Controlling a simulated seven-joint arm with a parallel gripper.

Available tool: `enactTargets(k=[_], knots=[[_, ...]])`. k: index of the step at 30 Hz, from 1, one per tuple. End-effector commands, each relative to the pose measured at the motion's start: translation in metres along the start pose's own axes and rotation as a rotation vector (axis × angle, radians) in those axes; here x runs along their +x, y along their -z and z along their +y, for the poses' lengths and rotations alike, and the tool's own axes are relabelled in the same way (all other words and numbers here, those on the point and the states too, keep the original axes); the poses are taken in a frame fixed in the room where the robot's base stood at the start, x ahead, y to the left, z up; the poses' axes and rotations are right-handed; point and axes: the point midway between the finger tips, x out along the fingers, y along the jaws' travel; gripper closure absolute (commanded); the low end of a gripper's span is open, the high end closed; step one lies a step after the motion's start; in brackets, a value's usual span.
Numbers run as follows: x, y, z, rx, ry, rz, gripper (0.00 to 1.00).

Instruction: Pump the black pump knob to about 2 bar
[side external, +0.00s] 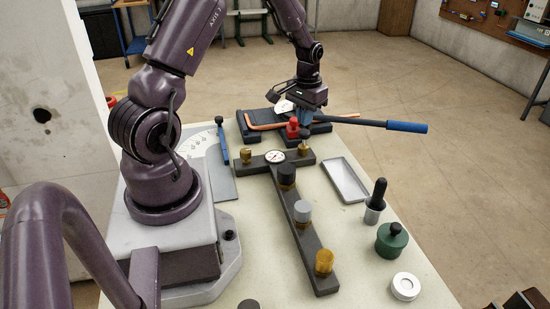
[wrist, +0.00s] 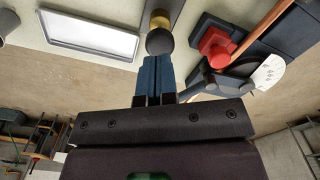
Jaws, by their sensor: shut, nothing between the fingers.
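My gripper (side external: 318,116) is above the far right end of a dark T-shaped manifold (side external: 312,245). Its two blue fingers (wrist: 159,62) are shut with nothing between them. In the wrist view their tips are close to a round black knob (wrist: 160,42) above a brass fitting (wrist: 160,18); I cannot tell whether they touch. That brass fitting shows in the side view too (side external: 304,149). A round white gauge (side external: 274,156) sits at the manifold's junction; its reading is too small to tell. A wider black knob (side external: 287,174) stands on the manifold's stem.
A dark tool with a red block (side external: 292,128), a copper pipe (side external: 262,127) and a long blue handle (side external: 406,127) lies behind. An empty metal tray (side external: 365,189), a black-handled tool (side external: 378,193) and a green pot (side external: 391,243) stand at right.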

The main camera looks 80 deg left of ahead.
Motion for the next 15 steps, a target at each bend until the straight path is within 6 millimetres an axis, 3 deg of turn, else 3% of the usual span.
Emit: enactTargets(k=[15], knots=[[0.0089, -0.0002, 0.0002, 0.000, 0.000, -0.002, 1.00]])
